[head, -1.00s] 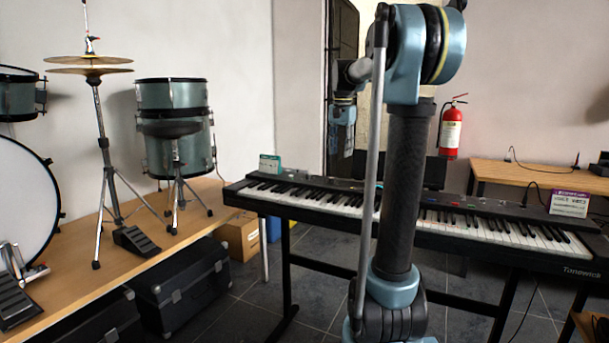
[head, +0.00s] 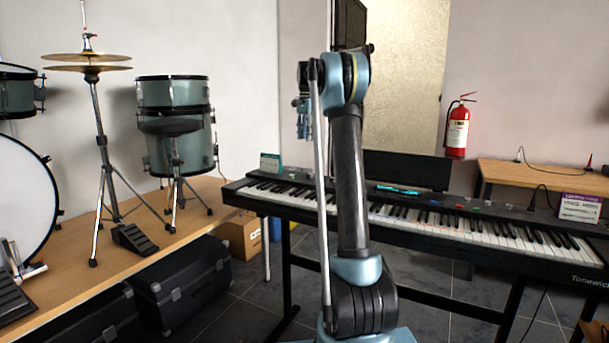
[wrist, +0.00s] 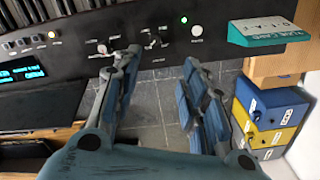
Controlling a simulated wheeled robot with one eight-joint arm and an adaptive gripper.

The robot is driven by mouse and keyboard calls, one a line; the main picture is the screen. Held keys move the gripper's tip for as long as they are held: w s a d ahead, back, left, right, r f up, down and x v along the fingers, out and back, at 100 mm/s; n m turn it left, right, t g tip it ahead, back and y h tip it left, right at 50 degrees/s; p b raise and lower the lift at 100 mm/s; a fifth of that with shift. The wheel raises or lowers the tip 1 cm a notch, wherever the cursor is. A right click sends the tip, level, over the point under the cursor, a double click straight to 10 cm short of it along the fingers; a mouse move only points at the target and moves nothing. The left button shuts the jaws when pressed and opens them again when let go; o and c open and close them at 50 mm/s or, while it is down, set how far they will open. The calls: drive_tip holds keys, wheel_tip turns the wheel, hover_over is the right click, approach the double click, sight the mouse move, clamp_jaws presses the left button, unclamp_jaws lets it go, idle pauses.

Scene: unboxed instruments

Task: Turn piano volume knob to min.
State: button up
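The black digital piano (head: 470,228) stands on a dark stand behind my arm in the head view. In the wrist view its control panel (wrist: 75,30) crosses the top, with two small knobs, one left (wrist: 102,47) and one right (wrist: 152,41), and a round white control (wrist: 197,30) by a green light. Which one is volume I cannot read. My gripper (wrist: 160,60) is open and empty. I see no contact. In the head view my gripper (head: 302,112) is small, above the piano's left part.
A teal-and-white card (wrist: 265,32) stands at the panel's end. A lit display (wrist: 20,70) is at left. Blue and yellow boxes (wrist: 270,115) sit on the floor below. Drums (head: 173,95) stand left on a wooden platform; a fire extinguisher (head: 457,130) hangs at right.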

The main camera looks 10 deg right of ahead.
sight(309, 176)
drive_tip(key=f, duration=1.1)
drive_tip(key=d+f, duration=0.1)
drive_tip(key=f, duration=0.5)
drive_tip(key=shift+d, duration=0.1)
